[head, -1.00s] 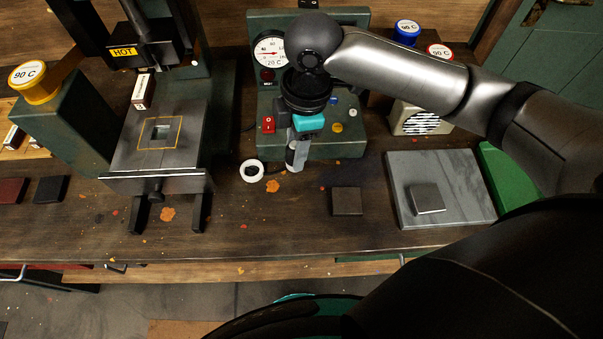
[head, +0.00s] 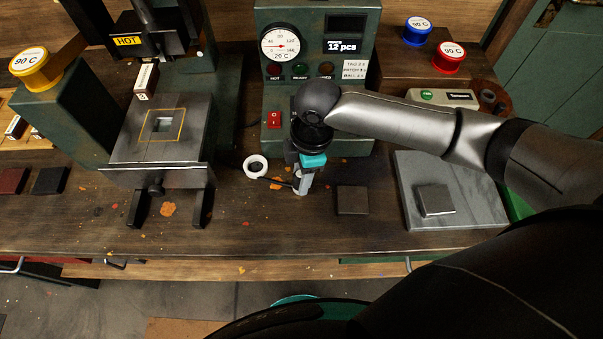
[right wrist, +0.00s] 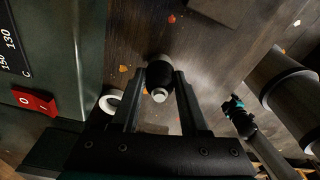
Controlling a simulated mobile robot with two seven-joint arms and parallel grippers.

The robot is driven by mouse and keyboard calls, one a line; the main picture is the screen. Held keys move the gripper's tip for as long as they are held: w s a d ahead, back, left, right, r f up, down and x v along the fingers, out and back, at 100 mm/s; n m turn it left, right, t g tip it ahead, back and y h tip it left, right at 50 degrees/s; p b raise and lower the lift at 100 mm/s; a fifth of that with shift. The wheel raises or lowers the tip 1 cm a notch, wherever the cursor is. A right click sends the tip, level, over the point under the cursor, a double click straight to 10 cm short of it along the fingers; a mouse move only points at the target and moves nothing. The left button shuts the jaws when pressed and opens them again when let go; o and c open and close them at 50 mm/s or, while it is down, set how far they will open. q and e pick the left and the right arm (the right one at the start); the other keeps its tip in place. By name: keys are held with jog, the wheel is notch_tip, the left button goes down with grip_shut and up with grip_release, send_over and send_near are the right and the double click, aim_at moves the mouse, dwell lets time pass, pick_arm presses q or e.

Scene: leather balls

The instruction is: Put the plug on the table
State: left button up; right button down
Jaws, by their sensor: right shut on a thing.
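In the right wrist view the plug (right wrist: 159,80) is a dark cylinder with a bright metal tip, held between the two fingers of my right gripper (right wrist: 161,88). The gripper is shut on it. In the head view my right gripper (head: 299,188) points down, low over the wooden table (head: 270,228), in front of the green control box. The plug is hardly visible there, and I cannot tell whether it touches the table. My left gripper is not in view.
A white ring (head: 256,166) lies just left of the gripper. The control box (head: 350,145) with a gauge and red switch (head: 274,119) stands behind. A press (head: 160,145) is at left. A dark square pad (head: 352,200) and a grey slab (head: 465,200) lie at right. The front table strip is mostly clear.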

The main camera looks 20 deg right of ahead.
jog(key=shift+c, duration=2.1)
grip_release()
jog(key=shift+f, duration=0.15)
notch_tip(320, 180, up, 12)
jog(key=d+p, duration=0.1)
jog(key=p, duration=0.1)
jog(key=shift+d, duration=0.25)
